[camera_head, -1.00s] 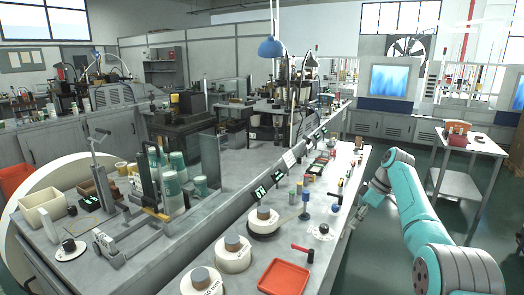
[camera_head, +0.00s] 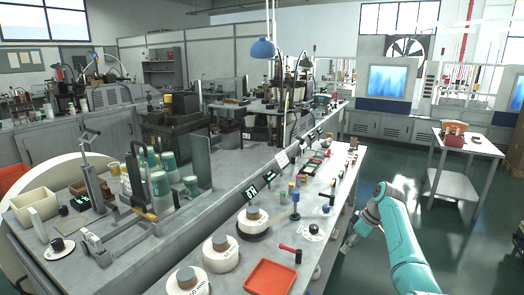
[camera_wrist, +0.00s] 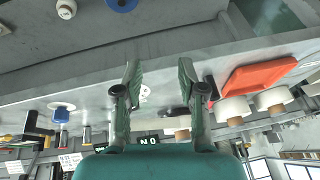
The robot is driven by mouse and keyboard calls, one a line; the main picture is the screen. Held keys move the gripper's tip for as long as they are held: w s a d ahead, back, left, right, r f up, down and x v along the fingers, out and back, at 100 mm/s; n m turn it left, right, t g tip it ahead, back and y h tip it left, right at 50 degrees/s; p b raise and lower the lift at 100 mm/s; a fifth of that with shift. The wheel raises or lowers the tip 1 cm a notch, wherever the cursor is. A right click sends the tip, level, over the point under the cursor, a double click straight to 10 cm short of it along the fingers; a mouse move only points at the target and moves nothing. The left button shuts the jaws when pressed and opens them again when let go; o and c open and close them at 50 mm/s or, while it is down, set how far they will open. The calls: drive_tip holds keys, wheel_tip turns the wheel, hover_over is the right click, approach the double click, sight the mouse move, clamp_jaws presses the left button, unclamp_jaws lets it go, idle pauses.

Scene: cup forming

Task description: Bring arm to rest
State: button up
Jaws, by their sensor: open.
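My teal arm reaches in from the lower right of the head view. My gripper (camera_head: 347,243) hangs beside the right edge of the long workbench (camera_head: 331,203), over the floor side. In the wrist view my gripper (camera_wrist: 160,82) shows two fingers spread apart, with nothing between them. The bench surface, seen upside down, lies beyond the fingers, with the red tray (camera_wrist: 258,76) to the right of them.
The bench holds the red tray (camera_head: 271,277), a red-handled tool (camera_head: 290,252), white round blocks (camera_head: 221,254) and a blue-topped stand (camera_head: 295,203). A side table (camera_head: 465,143) stands at the right. The floor (camera_head: 400,165) between bench and table is clear.

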drive_tip(key=s+a+f+m+t+h, duration=0.15)
drive_tip(key=s+f, duration=0.25)
drive_tip(key=f, duration=0.9)
drive_tip(key=s+a+f+m+t, duration=0.25)
drive_tip(key=s+f, duration=0.25)
drive_tip(key=f, duration=0.8)
drive_tip(key=s+a+f+m+t+h, duration=0.1)
drive_tip(key=s+a+f, duration=0.1)
drive_tip(key=s+f, duration=0.65)
drive_tip(key=s+a+f+m+t+h, duration=0.1)
drive_tip(key=s+a+f+m, duration=0.15)
drive_tip(key=s, duration=1.15)
drive_tip(key=s+a+r+m+t+h, duration=0.15)
drive_tip(key=s+r, duration=0.35)
drive_tip(key=s, duration=0.7)
drive_tip(key=s+r+t, duration=0.3)
drive_tip(key=s+r, duration=0.1)
drive_tip(key=s, duration=0.8)
drive_tip(key=s+r+t, duration=0.1)
drive_tip(key=s+r, duration=0.3)
drive_tip(key=r, duration=0.4)
drive_tip(key=s+r+m+t, duration=0.1)
drive_tip(key=s+r, duration=0.4)
drive_tip(key=r, duration=0.3)
drive_tip(key=s+a+r+t, duration=0.1)
drive_tip(key=s+r, duration=0.3)
drive_tip(key=r, duration=0.4)
drive_tip(key=shift+s+r+m+y, duration=0.3)
drive_tip(key=shift+s, duration=0.1)
